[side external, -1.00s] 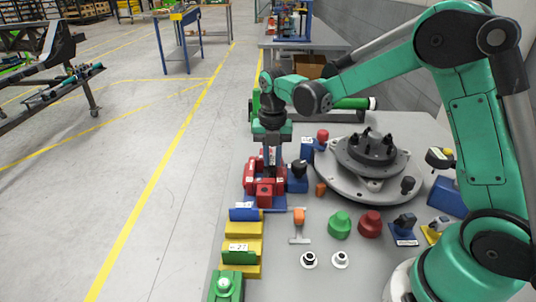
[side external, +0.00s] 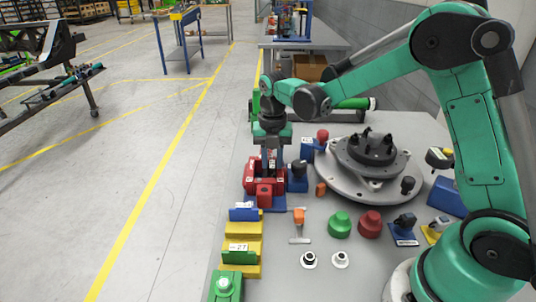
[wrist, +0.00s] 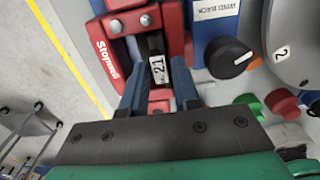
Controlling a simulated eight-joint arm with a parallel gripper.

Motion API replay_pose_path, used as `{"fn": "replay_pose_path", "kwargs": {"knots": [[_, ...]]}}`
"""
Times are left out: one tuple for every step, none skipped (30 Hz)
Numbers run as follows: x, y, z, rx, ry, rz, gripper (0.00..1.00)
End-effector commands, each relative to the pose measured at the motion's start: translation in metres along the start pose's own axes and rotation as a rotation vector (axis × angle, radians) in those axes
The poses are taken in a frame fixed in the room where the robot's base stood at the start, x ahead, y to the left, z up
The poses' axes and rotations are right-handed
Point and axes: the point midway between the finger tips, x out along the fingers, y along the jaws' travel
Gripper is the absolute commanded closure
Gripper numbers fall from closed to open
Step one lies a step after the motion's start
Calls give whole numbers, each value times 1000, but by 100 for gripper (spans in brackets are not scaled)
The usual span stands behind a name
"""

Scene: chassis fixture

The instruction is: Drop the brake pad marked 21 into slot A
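The brake pad marked 21 (wrist: 157,69) is a dark piece with a white label, sitting in a gap of the red fixture (wrist: 113,27) in the wrist view. My gripper (wrist: 158,82) points down at it, with its blue-grey fingers on both sides of the label. The fingers look spread, with narrow gaps beside the pad. In the side view my gripper (side external: 270,155) is low over the red fixture, and its fingertips and the pad are largely hidden there. I cannot read a slot A marking.
A blue block with a black knob (wrist: 228,57) stands close right of the red fixture. A round grey turntable (side external: 335,178) lies further right. Yellow holders with a blue plate (side external: 244,213) and a green plate (side external: 238,257) stand nearer the camera, by the table's left edge.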

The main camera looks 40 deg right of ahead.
Motion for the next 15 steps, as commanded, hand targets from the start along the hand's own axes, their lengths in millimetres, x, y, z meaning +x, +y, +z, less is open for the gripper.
{"fn": "replay_pose_path", "kwargs": {"knots": [[0,0,0,0,0,0,74],[0,0,0,0,0,0,74],[0,0,0,0,0,0,74],[0,0,0,0,0,0,74],[0,0,0,0,0,0,74],[-1,0,0,0,0,0,74],[-2,0,0,0,0,0,74],[-3,0,0,0,0,0,74],[-6,0,0,0,0,0,74],[-8,0,0,0,0,0,74],[-10,0,0,0,0,0,74],[-12,0,0,0,0,0,74],[-15,0,0,0,0,0,74],[-17,0,0,0,0,0,74],[-19,0,0,0,0,0,74]]}}
